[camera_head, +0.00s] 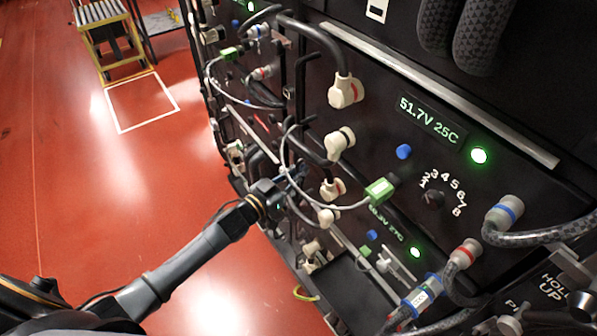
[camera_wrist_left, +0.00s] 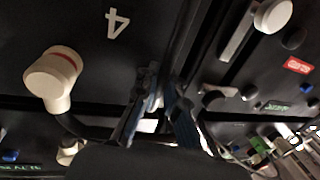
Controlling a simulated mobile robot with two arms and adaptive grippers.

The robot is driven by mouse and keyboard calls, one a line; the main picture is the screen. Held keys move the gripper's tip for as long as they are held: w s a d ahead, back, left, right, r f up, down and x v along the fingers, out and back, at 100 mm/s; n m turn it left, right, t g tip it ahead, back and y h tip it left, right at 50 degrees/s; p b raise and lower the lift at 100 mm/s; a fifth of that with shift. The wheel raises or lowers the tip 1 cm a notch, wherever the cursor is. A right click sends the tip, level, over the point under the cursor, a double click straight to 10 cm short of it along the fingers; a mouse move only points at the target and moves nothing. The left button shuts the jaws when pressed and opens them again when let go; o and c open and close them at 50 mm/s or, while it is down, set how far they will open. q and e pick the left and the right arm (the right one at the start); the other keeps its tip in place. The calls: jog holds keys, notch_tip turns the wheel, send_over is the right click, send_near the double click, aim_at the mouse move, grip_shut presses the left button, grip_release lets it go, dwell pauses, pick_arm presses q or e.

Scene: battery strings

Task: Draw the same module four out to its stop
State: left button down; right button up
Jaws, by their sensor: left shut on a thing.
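The front of module four (camera_wrist_left: 95,85) fills the left of the left wrist view, with a white figure 4 (camera_wrist_left: 117,24) upside down on it. My left gripper (camera_wrist_left: 160,105) has its two blue-grey fingers close around a dark bar (camera_wrist_left: 182,45) beside this front, which looks like the module's handle. The exact contact is hard to see in the dark. In the head view my left gripper (camera_head: 287,185) is at the left part of the rack front, among cables, and hides what it holds. My right gripper is not in view.
A cream plug (camera_wrist_left: 53,78) sits beside the gripper. A thin grey cable with a green connector (camera_head: 381,190) loops near my left gripper. Module fronts with green lamps (camera_head: 479,155) and thick cables (camera_head: 540,236) are at right. Red floor (camera_head: 110,190) is clear at left; a yellow stand (camera_head: 108,38) is far back.

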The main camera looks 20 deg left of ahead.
pick_arm(q)
jog(key=shift+s+a, duration=0.1)
jog(key=shift+s, duration=0.05)
jog(key=a+p+v, duration=0.1)
jog(key=p+v, duration=0.1)
jog(key=v, duration=0.6)
jog(key=w+a+p+v, duration=0.1)
jog(key=a+p+v, duration=0.1)
jog(key=v, duration=0.6)
jog(key=shift+p, duration=0.35)
jog(key=shift+w+r, duration=0.2)
jog(key=c, duration=1.6)
grip_release()
jog(key=shift+o, duration=0.8)
jog(key=shift+w+f, duration=0.1)
jog(key=shift+f, duration=0.05)
jog(key=v, duration=1.2)
